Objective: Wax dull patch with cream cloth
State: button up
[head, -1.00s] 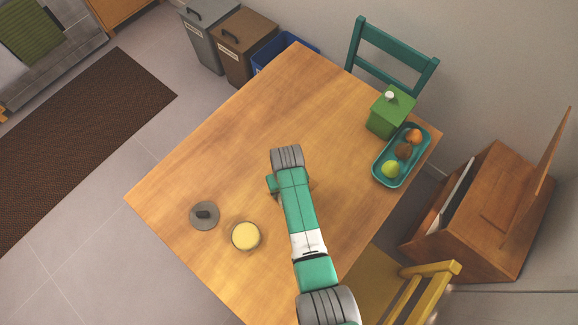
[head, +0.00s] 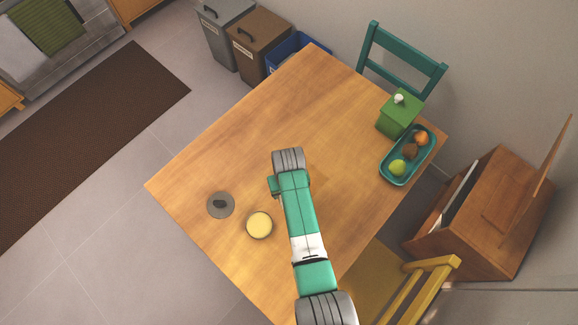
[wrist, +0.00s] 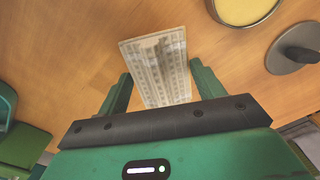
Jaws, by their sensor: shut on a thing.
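My gripper (wrist: 158,78) is shut on a cream cloth (wrist: 155,52), a flat, pale piece with a grid-like pattern that sticks out past the fingertips. In the head view my arm hides the gripper and the cloth. An open round tin of yellow wax (head: 259,225) stands on the table left of my arm; its edge shows in the wrist view (wrist: 243,8). A slightly darker area of wood, perhaps the dull patch (head: 319,179), shows just right of my arm, partly hidden by it. I cannot tell whether the cloth touches the table.
A grey knobbed lid (head: 221,205) lies left of the tin. A green box (head: 399,114) and a teal fruit tray (head: 385,174) stand at the table's right. A teal chair (head: 402,60) and a yellow chair (head: 432,290) flank the wooden table (head: 220,145). Its upper left is bare.

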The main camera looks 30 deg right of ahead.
jog(key=shift+r+p, duration=1.4)
jog(key=shift+r, duration=0.4)
